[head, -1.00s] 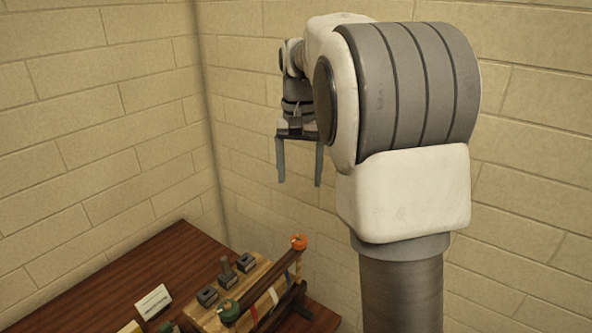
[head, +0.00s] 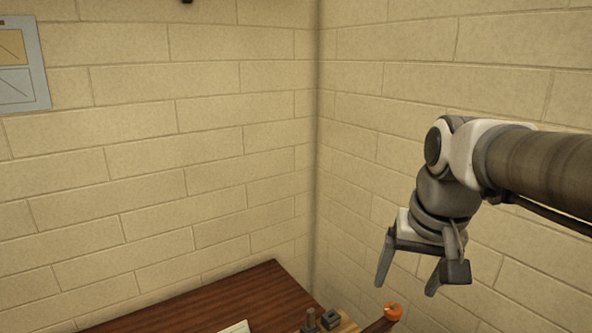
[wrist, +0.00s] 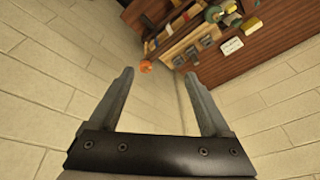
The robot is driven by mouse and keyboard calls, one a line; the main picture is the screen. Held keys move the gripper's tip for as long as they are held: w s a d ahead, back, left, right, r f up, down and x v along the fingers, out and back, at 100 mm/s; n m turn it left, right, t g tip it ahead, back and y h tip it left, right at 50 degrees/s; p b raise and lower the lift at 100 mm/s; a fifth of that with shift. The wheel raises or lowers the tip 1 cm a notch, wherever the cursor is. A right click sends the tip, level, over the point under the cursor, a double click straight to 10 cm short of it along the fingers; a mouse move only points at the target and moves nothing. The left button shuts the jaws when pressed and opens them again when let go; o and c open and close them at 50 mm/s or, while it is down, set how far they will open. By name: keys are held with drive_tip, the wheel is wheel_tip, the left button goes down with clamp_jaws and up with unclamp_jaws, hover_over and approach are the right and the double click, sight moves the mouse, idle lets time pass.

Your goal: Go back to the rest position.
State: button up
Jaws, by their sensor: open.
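My gripper (head: 408,288) is in the right half of the head view, at the end of my arm, which reaches in from the right edge. Its two fingers are spread apart and point down, with nothing between them. It hangs in the air in front of the block wall. In the wrist view my gripper (wrist: 165,95) also shows open and empty, with the wall and the table's end beyond the fingertips.
A dark wooden table (head: 215,300) stands in the corner at the bottom. On it are a wooden rack (wrist: 185,45) with grey blocks, an orange-topped post (head: 393,311) and a white card (wrist: 232,46). A framed sheet (head: 20,65) hangs at the upper left.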

drive_tip(key=s+a+f+n+t, duration=0.2)
drive_tip(key=s+f, duration=0.2)
drive_tip(key=s, duration=0.5)
drive_tip(key=shift+s+a+f+n, duration=0.2)
drive_tip(key=shift+s+f+n, duration=0.1)
drive_tip(key=shift+s+f, duration=0.1)
drive_tip(key=shift+a+r, duration=0.1)
drive_tip(key=shift+a, duration=0.05)
idle(0.7)
